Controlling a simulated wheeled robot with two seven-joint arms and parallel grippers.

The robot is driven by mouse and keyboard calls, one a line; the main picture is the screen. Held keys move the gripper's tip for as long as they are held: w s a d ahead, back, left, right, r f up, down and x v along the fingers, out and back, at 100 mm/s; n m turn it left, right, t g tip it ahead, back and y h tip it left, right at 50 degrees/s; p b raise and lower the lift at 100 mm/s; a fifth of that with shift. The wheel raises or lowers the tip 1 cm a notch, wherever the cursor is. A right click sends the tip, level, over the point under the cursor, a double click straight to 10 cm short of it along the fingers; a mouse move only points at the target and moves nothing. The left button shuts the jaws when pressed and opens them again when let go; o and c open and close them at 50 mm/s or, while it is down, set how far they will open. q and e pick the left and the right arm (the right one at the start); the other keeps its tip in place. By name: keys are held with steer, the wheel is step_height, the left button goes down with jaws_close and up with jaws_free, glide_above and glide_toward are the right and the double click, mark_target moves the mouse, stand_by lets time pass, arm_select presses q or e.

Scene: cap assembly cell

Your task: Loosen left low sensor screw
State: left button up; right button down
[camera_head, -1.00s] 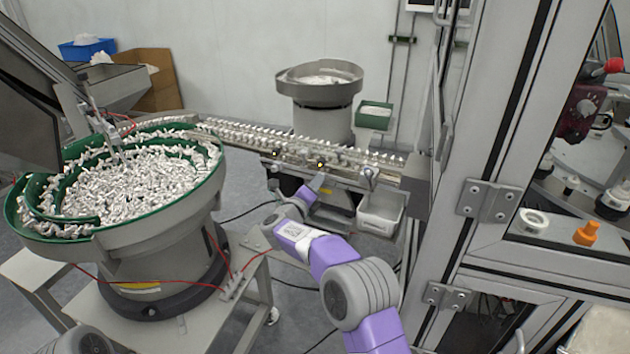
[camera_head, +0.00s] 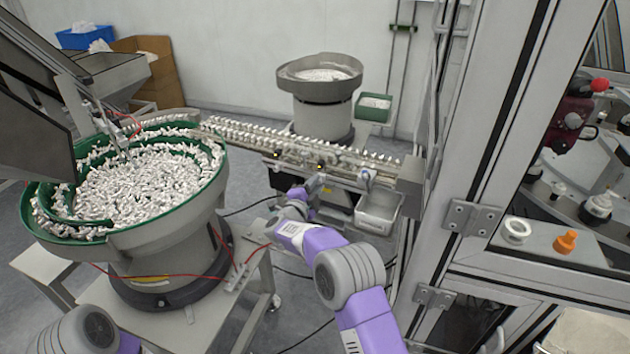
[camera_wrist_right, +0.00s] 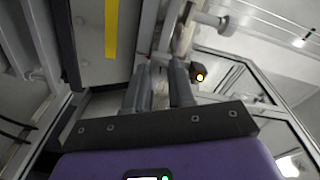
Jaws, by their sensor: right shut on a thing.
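My right gripper (camera_head: 316,184) reaches to the front side of the conveyor rail (camera_head: 290,145), below its row of white parts. In the right wrist view its two grey fingers (camera_wrist_right: 158,92) are close together, shut on a small pale piece (camera_wrist_right: 160,88), which seems to be the sensor screw. The fingers hide most of it. In the head view the screw is too small to make out. My left gripper is out of view; only a link of my left arm shows at the bottom left.
A green-rimmed bowl feeder (camera_head: 215,185) full of white parts stands at the left. A smaller metal bowl (camera_head: 320,85) stands behind the rail. A grey bin (camera_head: 378,212) hangs under the rail's right end. A metal cabinet frame (camera_head: 490,130) closes off the right side.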

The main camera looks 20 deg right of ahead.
steer(key=shift+n+p, duration=1.05)
steer(key=shift+n, duration=0.95)
steer(key=c, duration=1)
jaws_free()
steer(key=shift+o, duration=0.2)
steer(key=v, duration=0.7)
steer(key=shift+s+a, duration=0.2)
steer(key=shift+s, duration=0.05)
steer(key=shift+w+a, duration=0.1)
